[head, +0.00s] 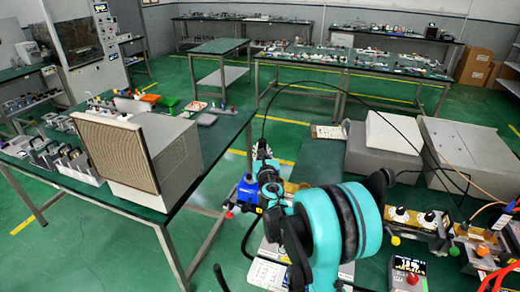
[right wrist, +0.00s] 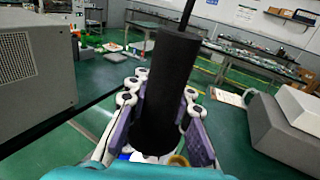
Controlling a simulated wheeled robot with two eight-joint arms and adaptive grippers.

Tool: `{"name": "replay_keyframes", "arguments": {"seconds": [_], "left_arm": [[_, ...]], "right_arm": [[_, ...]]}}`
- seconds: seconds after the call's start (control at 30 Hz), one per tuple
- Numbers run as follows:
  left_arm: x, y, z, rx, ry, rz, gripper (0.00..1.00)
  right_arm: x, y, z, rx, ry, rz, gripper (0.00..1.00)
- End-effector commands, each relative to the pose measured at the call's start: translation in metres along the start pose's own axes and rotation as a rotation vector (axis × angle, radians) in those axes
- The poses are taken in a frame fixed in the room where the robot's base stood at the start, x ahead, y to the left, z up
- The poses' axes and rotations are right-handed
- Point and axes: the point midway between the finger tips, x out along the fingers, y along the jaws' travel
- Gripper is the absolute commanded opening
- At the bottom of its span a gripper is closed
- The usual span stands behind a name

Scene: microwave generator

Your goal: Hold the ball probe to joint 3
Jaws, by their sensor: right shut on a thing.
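My right gripper (right wrist: 158,122) is shut on a thick black cylindrical handle, which I take to be the ball probe (right wrist: 168,80); a black cable leaves its top. The probe's lower end and ball tip are hidden in the right wrist view. In the head view my teal right arm fills the front middle, with the gripper (head: 266,172) beyond it, over the bench edge. The waveguide line (head: 415,219) of brass-coloured pieces with white knobs runs along the bench at the right, partly behind my arm. I cannot tell which joint is joint 3. My left gripper is not in view.
A grey box with a tan grille (head: 112,158) stands on the left table. Pale grey boxes (head: 385,145) stand behind the waveguide line. A meter with a lit display (head: 408,268) stands at the front right. Cables loop over the bench.

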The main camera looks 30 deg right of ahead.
Motion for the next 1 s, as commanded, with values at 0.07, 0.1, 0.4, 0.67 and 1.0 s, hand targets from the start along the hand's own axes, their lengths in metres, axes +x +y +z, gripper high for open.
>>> {"name": "replay_keyframes", "arguments": {"seconds": [0.07, 0.1, 0.4, 0.67, 1.0], "left_arm": [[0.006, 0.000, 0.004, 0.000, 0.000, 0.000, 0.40], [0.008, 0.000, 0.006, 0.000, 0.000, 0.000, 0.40], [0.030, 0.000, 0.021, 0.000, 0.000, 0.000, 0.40], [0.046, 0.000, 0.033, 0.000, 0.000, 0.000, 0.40], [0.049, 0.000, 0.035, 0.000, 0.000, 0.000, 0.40]], "right_arm": [[0.000, 0.000, -0.009, 0.000, 0.000, 0.000, 0.00], [0.000, 0.000, -0.013, 0.000, 0.000, 0.001, 0.00], [0.000, 0.001, -0.049, 0.000, 0.000, 0.001, 0.00], [0.000, 0.001, -0.077, 0.000, 0.000, 0.001, 0.00], [0.000, 0.001, -0.082, 0.000, 0.000, 0.002, 0.00]]}}
